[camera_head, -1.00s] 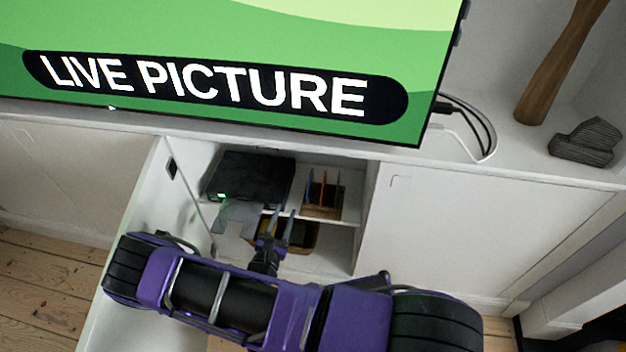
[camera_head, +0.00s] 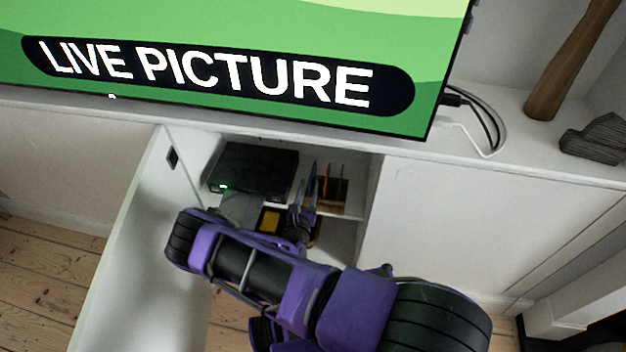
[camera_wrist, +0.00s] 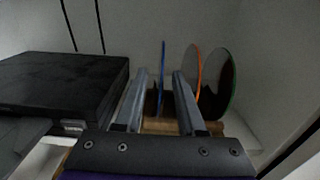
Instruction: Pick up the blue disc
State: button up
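The blue disc (camera_wrist: 161,75) stands upright, seen nearly edge-on, in a wooden rack (camera_wrist: 155,127) on the cabinet shelf. In the wrist view my gripper (camera_wrist: 161,88) is open, with one finger on each side of the blue disc and gaps between. I cannot tell how deep the disc is between the fingers. In the head view my gripper (camera_head: 306,188) is at the left end of the rack (camera_head: 335,206) and largely covers the blue disc.
An orange-rimmed disc (camera_wrist: 195,68) and a green-rimmed disc (camera_wrist: 219,85) stand right of my gripper. A black box (camera_head: 254,170) lies on the shelf to the left. The open cabinet door (camera_head: 140,235) is left of my arm. A screen (camera_head: 230,60) overhangs above.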

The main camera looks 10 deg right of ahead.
aim_at(313, 176)
jog(key=shift+b+x, duration=0.55)
jog(key=shift+x, duration=2.25)
jog(key=shift+s+f, duration=0.1)
jog(key=shift+f, duration=0.05)
jog(key=shift+c, duration=0.3)
grip_shut()
